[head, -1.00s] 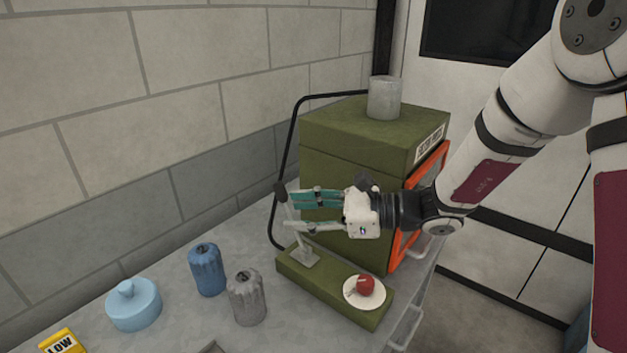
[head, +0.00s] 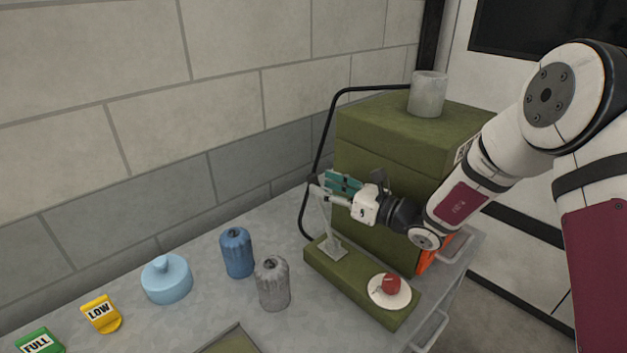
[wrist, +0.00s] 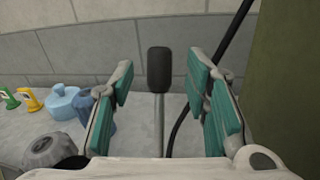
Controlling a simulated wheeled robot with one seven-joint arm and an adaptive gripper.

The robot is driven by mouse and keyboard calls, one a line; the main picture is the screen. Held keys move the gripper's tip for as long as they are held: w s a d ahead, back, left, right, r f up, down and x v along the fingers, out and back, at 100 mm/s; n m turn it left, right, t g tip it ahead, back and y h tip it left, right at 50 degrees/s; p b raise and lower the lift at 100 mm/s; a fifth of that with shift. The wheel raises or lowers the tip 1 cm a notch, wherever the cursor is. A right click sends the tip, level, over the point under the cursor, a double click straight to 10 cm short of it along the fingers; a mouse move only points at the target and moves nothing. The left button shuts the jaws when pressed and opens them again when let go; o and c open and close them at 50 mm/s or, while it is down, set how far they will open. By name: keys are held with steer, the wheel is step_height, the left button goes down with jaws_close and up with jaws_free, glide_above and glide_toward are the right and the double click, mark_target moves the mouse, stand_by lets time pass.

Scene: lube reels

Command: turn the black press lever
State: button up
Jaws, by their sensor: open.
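The press lever is a pale grey rod (head: 327,225) rising from a green base (head: 360,284) on the bench. In the wrist view its black grip (wrist: 159,68) stands upright on the rod (wrist: 159,122). In the head view the grip is hidden by my fingers. My gripper (head: 328,187) is open at the top of the lever, with teal pads on its fingers. In the wrist view the black grip shows between the spread fingers of my gripper (wrist: 161,82), with a gap visible on both sides. I cannot tell how deep it sits between them.
A white plate (head: 376,296) with a red ball (head: 391,284) is on the base. A green cabinet (head: 375,160) and black hose (head: 330,125) are close behind. Grey (head: 272,285) and blue (head: 237,253) ribbed containers and a light-blue lidded pot (head: 167,281) stand to the left.

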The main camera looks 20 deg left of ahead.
mark_target(318, 182)
steer(key=shift+x, duration=2.05)
jaws_close()
